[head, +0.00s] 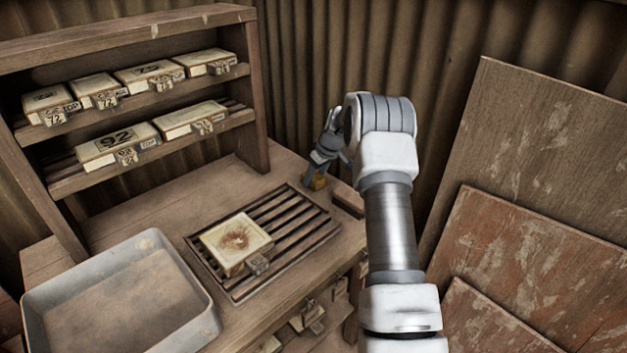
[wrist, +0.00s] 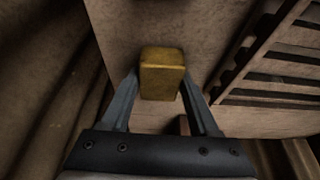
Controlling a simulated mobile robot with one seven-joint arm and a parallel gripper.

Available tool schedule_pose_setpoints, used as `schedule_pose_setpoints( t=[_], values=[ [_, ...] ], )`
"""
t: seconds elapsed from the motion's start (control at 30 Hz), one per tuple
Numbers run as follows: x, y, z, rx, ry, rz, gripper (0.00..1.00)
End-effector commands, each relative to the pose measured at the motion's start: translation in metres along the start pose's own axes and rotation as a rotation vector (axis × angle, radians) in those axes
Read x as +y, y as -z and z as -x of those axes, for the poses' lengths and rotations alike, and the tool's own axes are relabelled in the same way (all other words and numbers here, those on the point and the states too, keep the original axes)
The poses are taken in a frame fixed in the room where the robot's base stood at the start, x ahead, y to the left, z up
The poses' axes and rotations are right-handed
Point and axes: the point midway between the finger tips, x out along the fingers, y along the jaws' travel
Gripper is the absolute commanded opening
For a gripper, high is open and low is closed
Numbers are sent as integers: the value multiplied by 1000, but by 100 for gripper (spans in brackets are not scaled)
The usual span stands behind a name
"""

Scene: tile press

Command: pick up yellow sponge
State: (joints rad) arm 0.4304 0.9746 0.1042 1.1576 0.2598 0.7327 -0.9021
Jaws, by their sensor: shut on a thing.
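The yellow sponge (wrist: 161,73) is a small block between the two fingers of my gripper (wrist: 160,88) in the wrist view. The fingers are shut on its sides. In the head view, my gripper (head: 318,178) is at the back right of the wooden bench, beyond the slatted rack. A bit of the yellow sponge (head: 318,184) shows at the fingertips; the rest is hidden by the gripper. I cannot tell whether the sponge touches the bench top.
A slatted rack (head: 307,235) holds a pale tile mould (head: 236,243) on the bench. A grey tray (head: 203,325) stands at the front left. A wooden shelf (head: 256,140) with several numbered moulds stands at the back left. Large boards (head: 540,150) lean at the right.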

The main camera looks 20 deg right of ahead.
Motion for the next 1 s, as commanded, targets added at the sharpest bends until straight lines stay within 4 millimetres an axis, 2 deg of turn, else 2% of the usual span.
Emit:
schedule_pose_setpoints(
  t=[0.27, 0.43, 0.57, 0.6, 0.8, 1.0],
  values=[
    [0, 2, 4, 1, -1, 1, 8],
    [0, 9, 21, 2, -2, 2, 8],
    [1, 18, 44, 4, -3, 0, 8],
    [6, 8, 50, 1, -2, -5, 8],
    [24, -21, 93, 2, -4, -5, 8],
    [38, -44, 126, 1, -2, -3, 8]
  ],
)
